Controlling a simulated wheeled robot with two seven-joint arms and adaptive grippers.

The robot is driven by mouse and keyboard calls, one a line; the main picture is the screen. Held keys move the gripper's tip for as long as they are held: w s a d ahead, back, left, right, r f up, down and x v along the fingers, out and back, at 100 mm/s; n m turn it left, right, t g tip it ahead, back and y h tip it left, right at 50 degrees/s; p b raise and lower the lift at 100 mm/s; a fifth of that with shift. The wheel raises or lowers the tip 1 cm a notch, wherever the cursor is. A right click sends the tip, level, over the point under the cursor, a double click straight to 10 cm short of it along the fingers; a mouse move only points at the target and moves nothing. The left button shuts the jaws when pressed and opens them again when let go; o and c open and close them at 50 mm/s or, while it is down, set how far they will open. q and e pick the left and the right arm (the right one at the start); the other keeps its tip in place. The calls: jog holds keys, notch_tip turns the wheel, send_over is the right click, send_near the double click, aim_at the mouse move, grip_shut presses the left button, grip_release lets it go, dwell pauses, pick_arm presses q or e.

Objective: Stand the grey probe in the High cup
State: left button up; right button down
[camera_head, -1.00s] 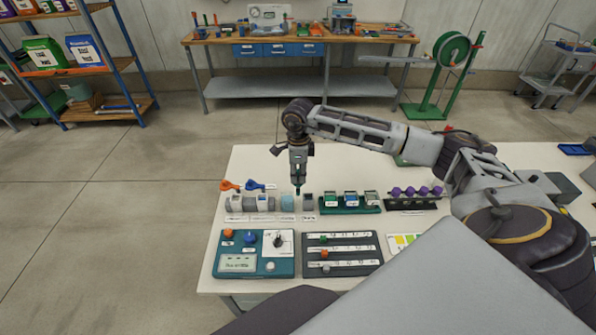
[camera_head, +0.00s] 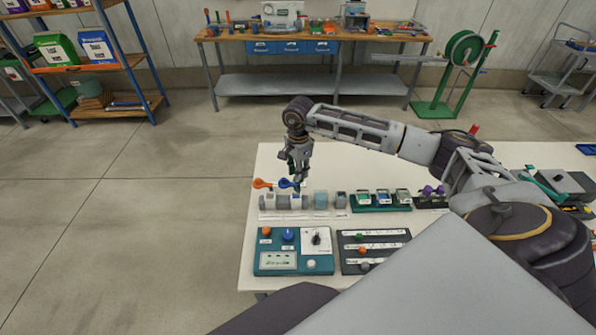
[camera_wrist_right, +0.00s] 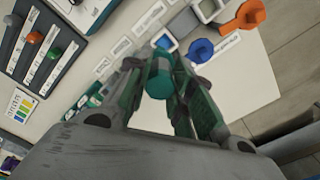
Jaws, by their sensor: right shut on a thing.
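My right gripper (camera_head: 298,180) hangs just above the row of small cups on the white table, beside the blue-handled probe (camera_head: 287,183). In the right wrist view, its fingers (camera_wrist_right: 160,90) are closed on a teal-green cylindrical thing (camera_wrist_right: 160,77); I cannot tell whether this is the grey probe. An orange-handled probe (camera_head: 262,183) stands left of the blue one. The row has grey and white holders (camera_head: 267,202), a bluish cup (camera_head: 321,200) and a grey cup (camera_head: 341,200). Their labels are too small to read, so I cannot tell which is High. My left gripper is out of view.
A teal control box (camera_head: 293,262) and a dark slider panel (camera_head: 375,260) lie in front of the cups. A green rack (camera_head: 381,209) with small vials stands to the right. A workbench (camera_head: 315,37) is at the back.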

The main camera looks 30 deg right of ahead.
jog(key=shift+w+a+n, duration=0.3)
jog(key=shift+n, duration=2)
jog(key=shift+w+n, duration=0.1)
jog(key=shift+n, duration=0.3)
jog(key=shift+f, duration=0.15)
